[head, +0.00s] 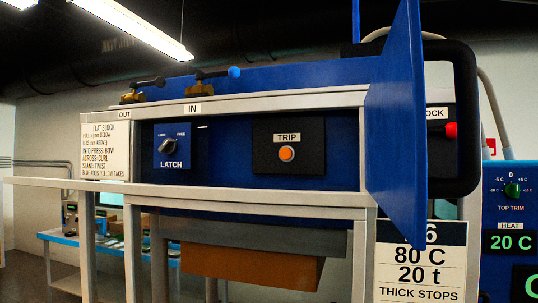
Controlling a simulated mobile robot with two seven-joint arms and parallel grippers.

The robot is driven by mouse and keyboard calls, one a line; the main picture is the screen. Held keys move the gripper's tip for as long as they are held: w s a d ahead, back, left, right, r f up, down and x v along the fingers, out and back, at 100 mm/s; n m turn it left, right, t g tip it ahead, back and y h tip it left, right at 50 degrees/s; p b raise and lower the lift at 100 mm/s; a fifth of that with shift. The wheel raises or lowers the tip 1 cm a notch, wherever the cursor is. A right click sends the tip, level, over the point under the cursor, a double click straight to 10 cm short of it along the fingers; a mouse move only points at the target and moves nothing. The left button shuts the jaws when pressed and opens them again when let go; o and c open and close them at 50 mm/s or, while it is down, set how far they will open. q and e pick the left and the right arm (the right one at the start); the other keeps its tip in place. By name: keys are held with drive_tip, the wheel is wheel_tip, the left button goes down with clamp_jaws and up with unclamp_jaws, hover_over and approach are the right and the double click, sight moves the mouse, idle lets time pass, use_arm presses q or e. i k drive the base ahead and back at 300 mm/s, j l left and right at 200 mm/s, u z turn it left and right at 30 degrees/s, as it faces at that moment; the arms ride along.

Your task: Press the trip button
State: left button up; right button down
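The trip button (287,154) is a round orange button on a black panel under a white TRIP label (287,138). It sits in the blue recess of the machine, right of the middle. No gripper or arm shows in the head view, and nothing covers the button.
A blue panel (400,130) stands swung out right of the recess, with a black frame behind it. The LATCH knob (169,146) is left of the button. Two valves with black and blue handles (234,72) top the machine.

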sight(285, 153)
drive_tip(key=j+z, duration=0.15)
drive_tip(key=j, duration=0.8)
drive_tip(key=j+z, duration=0.15)
drive_tip(key=j, duration=0.75)
drive_tip(key=j+z, duration=0.2)
drive_tip(key=j, duration=0.75)
drive_tip(key=k, duration=0.05)
